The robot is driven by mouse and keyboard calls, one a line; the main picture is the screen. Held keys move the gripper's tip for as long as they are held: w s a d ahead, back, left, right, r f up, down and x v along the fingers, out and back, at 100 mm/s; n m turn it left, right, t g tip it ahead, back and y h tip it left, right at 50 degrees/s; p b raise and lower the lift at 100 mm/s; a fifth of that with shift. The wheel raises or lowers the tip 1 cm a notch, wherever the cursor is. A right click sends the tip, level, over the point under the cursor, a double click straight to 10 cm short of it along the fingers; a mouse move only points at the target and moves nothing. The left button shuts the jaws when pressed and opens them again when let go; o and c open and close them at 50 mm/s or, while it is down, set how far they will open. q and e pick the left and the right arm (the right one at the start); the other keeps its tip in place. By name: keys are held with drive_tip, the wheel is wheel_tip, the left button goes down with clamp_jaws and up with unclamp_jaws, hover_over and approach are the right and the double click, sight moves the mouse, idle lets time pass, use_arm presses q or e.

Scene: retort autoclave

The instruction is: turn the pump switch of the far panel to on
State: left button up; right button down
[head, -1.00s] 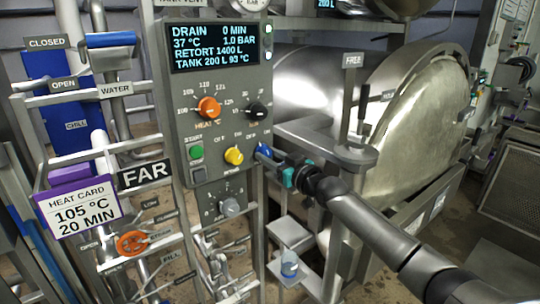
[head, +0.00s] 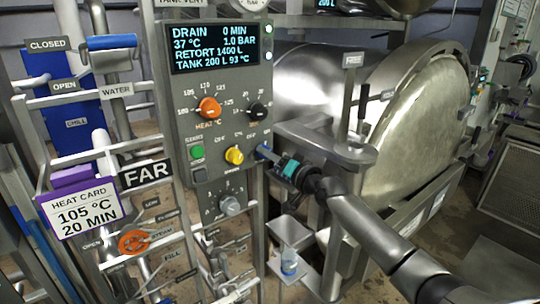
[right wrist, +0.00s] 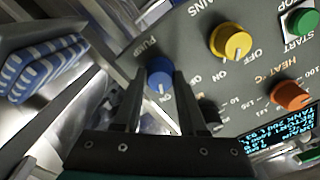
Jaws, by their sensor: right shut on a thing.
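The far panel (head: 222,95) is grey and stands at the centre of the head view, beside the FAR sign (head: 145,174). Its blue pump switch (right wrist: 160,70) is a round knob at the panel's edge in the right wrist view, by the PUMP and ON labels. The knob's white mark points towards ON. My right gripper (right wrist: 156,88) has one finger on each side of the knob and is shut on it. In the head view the right gripper (head: 268,156) reaches the panel's lower right corner and covers most of the knob. My left gripper is out of view.
Close by are the yellow mains knob (head: 234,155), the green start button (head: 197,152), and the orange heat knob (head: 209,107). The large steel retort (head: 400,120) stands right of the panel. A small shelf with a bottle (head: 289,262) is below my right arm.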

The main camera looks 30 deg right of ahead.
drive_tip(key=shift+m, duration=0.5)
drive_tip(key=shift+c, duration=2.3)
unclamp_jaws()
drive_tip(key=s+d, duration=0.1)
drive_tip(key=s, duration=1.4)
drive_tip(key=shift+s+b, duration=0.15)
drive_tip(key=shift+b, duration=0.3)
drive_tip(key=shift+d, duration=0.1)
